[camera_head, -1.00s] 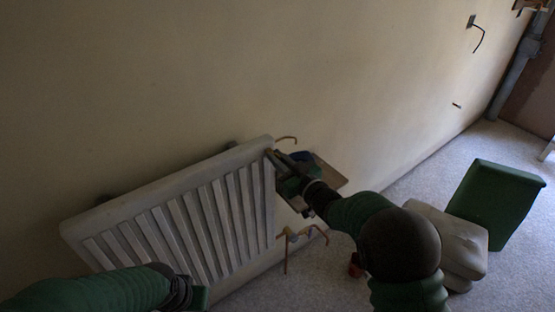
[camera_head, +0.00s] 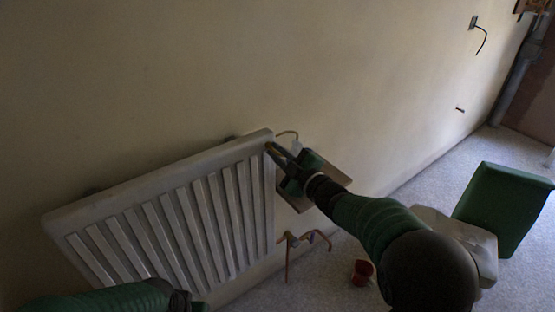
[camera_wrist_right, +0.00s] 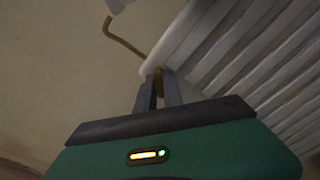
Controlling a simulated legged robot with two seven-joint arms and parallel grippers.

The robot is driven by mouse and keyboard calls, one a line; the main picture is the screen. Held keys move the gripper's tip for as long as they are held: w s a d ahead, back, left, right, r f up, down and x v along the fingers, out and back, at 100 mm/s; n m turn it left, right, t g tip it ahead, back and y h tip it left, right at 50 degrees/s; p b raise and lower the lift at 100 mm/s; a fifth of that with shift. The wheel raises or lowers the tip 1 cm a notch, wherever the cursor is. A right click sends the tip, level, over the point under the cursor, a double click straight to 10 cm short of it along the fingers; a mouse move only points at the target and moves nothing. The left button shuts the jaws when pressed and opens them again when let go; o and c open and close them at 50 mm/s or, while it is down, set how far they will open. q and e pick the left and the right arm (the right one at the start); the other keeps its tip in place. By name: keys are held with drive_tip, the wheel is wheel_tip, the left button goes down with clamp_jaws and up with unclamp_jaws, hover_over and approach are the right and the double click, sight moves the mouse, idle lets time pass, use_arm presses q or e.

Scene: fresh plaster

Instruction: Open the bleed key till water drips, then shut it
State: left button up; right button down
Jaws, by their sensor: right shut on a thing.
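The white ribbed radiator (camera_head: 160,205) is tilted in the head view, against the plaster wall. My right gripper (camera_head: 271,148) is at the radiator's upper right corner. In the right wrist view my right gripper (camera_wrist_right: 159,85) is shut on a small brass-coloured piece at the radiator's edge, the bleed key (camera_wrist_right: 158,80). No water drops can be made out. My left gripper (camera_head: 182,302) shows only in part at the bottom edge of the head view, and its fingers are hidden.
A board (camera_head: 318,182) juts out behind my right gripper. Copper pipes (camera_head: 288,255) stand below the radiator's right end. A red cup (camera_head: 362,272) is on the carpet. A green box-like thing (camera_head: 503,208) and a pale bundle (camera_head: 455,235) stand at right.

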drive_tip(key=shift+f+n+b, duration=0.25)
drive_tip(key=shift+n+b, duration=0.4)
drive_tip(key=shift+n, duration=0.25)
drive_tip(key=shift+a, duration=0.1)
drive_tip(key=c, duration=1.6)
unclamp_jaws()
drive_tip(key=shift+s, duration=0.1)
drive_tip(key=shift+o, duration=0.2)
drive_tip(key=shift+r, duration=0.1)
drive_tip(key=p+v, duration=0.1)
drive_tip(key=v, duration=1.5)
drive_tip(key=shift+s+d+p, duration=0.3)
